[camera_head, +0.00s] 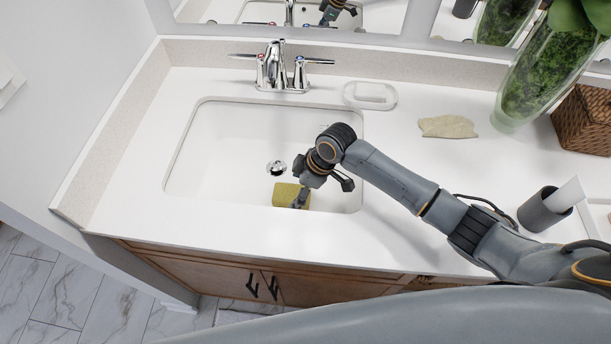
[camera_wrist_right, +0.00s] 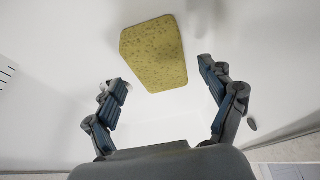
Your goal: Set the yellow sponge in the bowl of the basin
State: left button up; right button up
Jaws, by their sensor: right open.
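The yellow sponge (camera_head: 282,194) lies in the bowl of the white basin (camera_head: 228,135), near its front side and by the drain. My right gripper (camera_head: 322,188) is over the basin, partly in front of the sponge in the head view. In the right wrist view the sponge (camera_wrist_right: 154,54) is beyond the fingertips, and the right gripper (camera_wrist_right: 165,85) is open with nothing between its fingers. The sponge looks apart from both fingers. My left gripper is not in view.
A chrome faucet (camera_head: 279,68) stands behind the basin, with a soap dish (camera_head: 370,95) to its right. A beige cloth-like piece (camera_head: 447,126), a glass vase (camera_head: 540,75), a wicker basket (camera_head: 585,118) and a grey cup (camera_head: 543,210) are on the right counter.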

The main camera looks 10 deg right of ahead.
jog(key=v, duration=0.9)
